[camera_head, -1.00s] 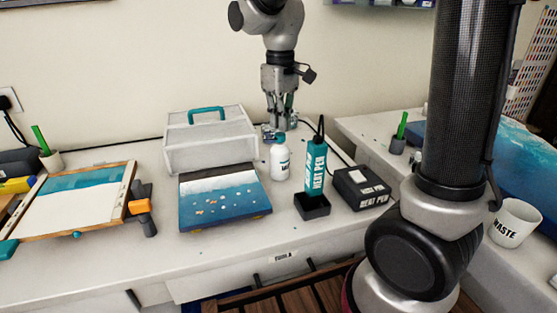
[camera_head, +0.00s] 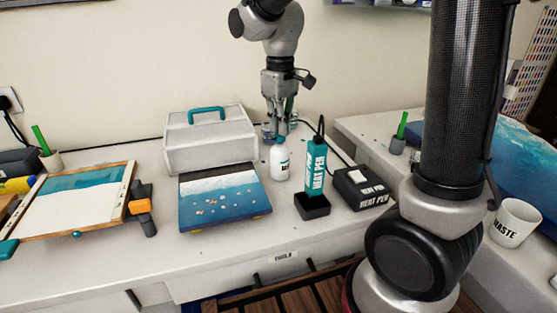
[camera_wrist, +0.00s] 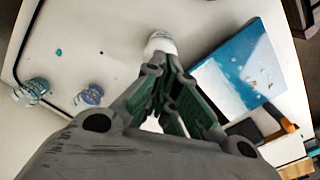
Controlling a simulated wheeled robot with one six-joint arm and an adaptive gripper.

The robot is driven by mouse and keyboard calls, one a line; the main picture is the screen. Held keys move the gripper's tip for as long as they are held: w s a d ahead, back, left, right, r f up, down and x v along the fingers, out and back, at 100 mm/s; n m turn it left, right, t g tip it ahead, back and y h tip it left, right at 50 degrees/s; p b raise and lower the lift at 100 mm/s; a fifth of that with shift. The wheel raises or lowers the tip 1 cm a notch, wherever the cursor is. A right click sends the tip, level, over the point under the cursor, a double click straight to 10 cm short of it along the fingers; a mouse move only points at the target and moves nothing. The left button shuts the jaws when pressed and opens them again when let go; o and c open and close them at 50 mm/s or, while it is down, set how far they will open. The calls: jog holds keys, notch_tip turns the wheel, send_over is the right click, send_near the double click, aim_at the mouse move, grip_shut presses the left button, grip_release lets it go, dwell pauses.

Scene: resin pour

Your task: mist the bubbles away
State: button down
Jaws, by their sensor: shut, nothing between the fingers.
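A white bottle (camera_head: 280,163) with dark lettering stands upright on the bench, right of the blue-and-white resin panel (camera_head: 195,220). Pale bubbles (camera_head: 222,203) are scattered over the panel's blue part. My gripper (camera_head: 280,134) points down at the bottle's top, its fingers shut with nothing between them. It overlaps the bottle's top in the head view, so I cannot tell whether they touch. In the wrist view the fingers (camera_wrist: 168,92) reach toward the bottle's white shoulder (camera_wrist: 160,43), and the panel (camera_wrist: 238,70) lies to the right.
A teal heat pen (camera_head: 316,168) stands in a black holder (camera_head: 312,208) close right of the bottle, beside a black box (camera_head: 362,187). A white case (camera_head: 210,140) is behind the panel. Clear cups (camera_wrist: 90,95) stand near the gripper. A framed panel (camera_head: 75,208) is left.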

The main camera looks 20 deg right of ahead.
jog(key=shift+f, duration=0.4)
jog(key=shift+r, duration=1)
jog(key=shift+d+r, duration=0.1)
jog(key=s+d+r+m+t, duration=0.2)
jog(key=s+d+m, duration=0.1)
jog(key=s+d, duration=0.4)
jog(key=s+d+r+m+t, duration=0.2)
jog(key=s+d, duration=0.5)
jog(key=s, duration=0.6)
jog(key=shift+d+r+m, duration=0.25)
jog(key=shift+d+m, duration=0.1)
jog(key=shift+m, duration=0.15)
